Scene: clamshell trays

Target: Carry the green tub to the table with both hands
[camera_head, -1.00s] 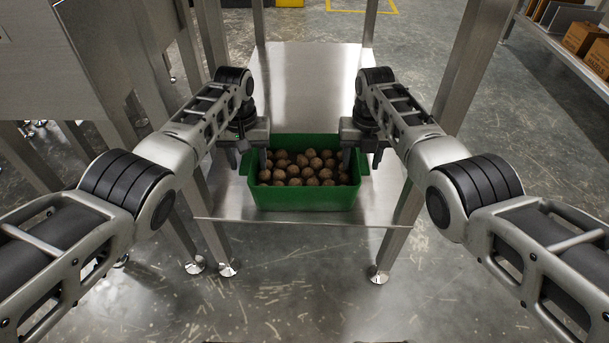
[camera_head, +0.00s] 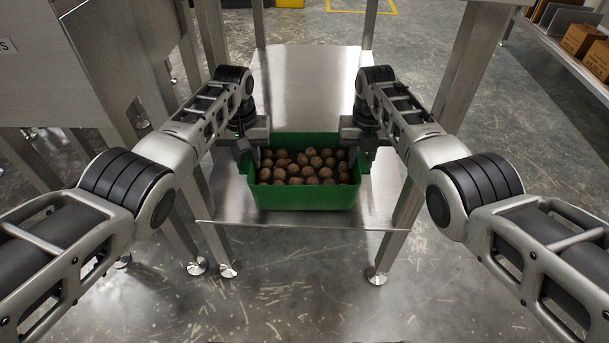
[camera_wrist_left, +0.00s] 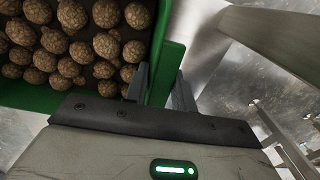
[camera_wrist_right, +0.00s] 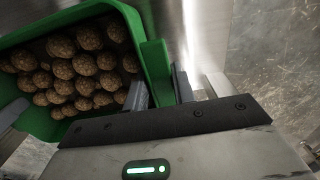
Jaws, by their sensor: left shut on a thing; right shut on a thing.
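The green tub (camera_head: 305,196) holds many round brown balls (camera_head: 305,168). In the head view it is at the front of a low steel shelf; whether it touches the shelf is hard to tell. My left gripper (camera_head: 255,158) is shut on the tub's left side. In the left wrist view its fingers (camera_wrist_left: 160,88) clamp a green handle (camera_wrist_left: 167,65). My right gripper (camera_head: 356,156) is shut on the tub's right side. In the right wrist view its fingers (camera_wrist_right: 160,90) clamp the other green handle (camera_wrist_right: 157,65). The tub looks level in the head view.
The steel shelf (camera_head: 310,90) has bare room behind the tub. Steel legs stand at both its sides, one at the right (camera_head: 458,75). A steel machine body (camera_head: 60,80) stands at the left. A side shelf with cardboard boxes (camera_head: 582,38) is at the far right.

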